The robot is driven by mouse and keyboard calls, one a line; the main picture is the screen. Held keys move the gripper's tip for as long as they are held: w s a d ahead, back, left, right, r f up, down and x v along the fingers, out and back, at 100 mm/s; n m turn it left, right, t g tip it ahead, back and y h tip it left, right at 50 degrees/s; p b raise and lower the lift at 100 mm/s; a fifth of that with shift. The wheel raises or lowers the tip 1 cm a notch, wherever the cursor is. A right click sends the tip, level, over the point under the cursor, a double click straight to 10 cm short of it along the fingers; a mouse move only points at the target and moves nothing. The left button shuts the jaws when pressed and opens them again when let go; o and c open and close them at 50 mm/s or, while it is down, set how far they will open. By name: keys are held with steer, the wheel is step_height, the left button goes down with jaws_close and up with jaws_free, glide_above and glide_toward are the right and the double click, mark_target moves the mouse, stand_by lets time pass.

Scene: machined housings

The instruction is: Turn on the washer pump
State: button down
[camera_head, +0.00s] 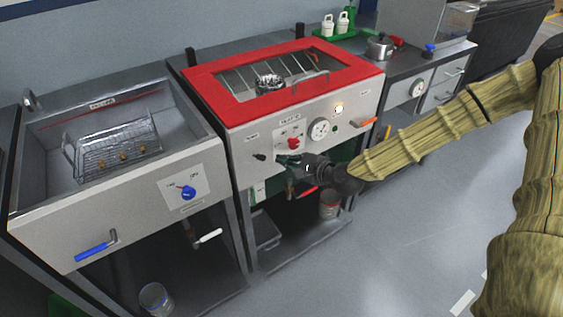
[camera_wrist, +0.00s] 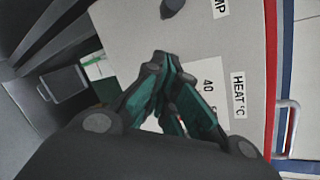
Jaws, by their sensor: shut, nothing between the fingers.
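The washer is the middle unit, with a red-framed glass lid (camera_head: 222,91) and a light grey front panel (camera_head: 243,173). A small black knob (camera_head: 259,156) on the left of the panel sits below a small label; it also shows at the top of the wrist view (camera_wrist: 172,7), beside a label ending in "MP". Its exact setting is too small to tell. My gripper (camera_head: 287,160) is shut and empty, in front of the panel just right of and slightly below the black knob, apart from it. In the wrist view the green-and-black fingers (camera_wrist: 165,62) meet near the heat label (camera_wrist: 238,95).
A red heat knob (camera_head: 293,143) is just above my gripper. A round gauge (camera_head: 319,130), a lit lamp (camera_head: 338,109) and an orange handle (camera_head: 368,122) are to the right. A red valve handle (camera_head: 306,192) is below. A sink unit with a blue knob (camera_head: 188,192) stands left. Floor in front is clear.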

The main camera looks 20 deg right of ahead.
steer(key=v, duration=1)
steer(key=shift+d+r, duration=0.15)
steer(key=shift+r, duration=0.05)
steer(key=shift+w, duration=0.1)
steer(key=s+a+f+n+g+h+p, duration=0.1)
steer(key=s+a+f+n+g, duration=0.25)
steer(key=s+f, duration=0.4)
steer(key=s+a+f+n+g+h, duration=0.1)
steer(key=s+a+f+n+g, duration=0.3)
steer(key=f, duration=0.6)
steer(key=s+d+f+n+g+h, duration=0.1)
steer(key=s+f+n, duration=0.2)
steer(key=s, duration=0.4)
steer(key=s+d+f+n+g+h+p, duration=0.1)
steer(key=s+d+f+n+g+h, duration=0.1)
steer(key=s+f+n, duration=0.2)
steer(key=s+d+f+n+g+h, duration=0.1)
steer(key=s+f+n, duration=0.3)
steer(key=s, duration=0.6)
steer(key=shift+d+n+g+h, duration=0.35)
steer(key=shift+n+h, duration=0.1)
steer(key=shift+h, duration=0.05)
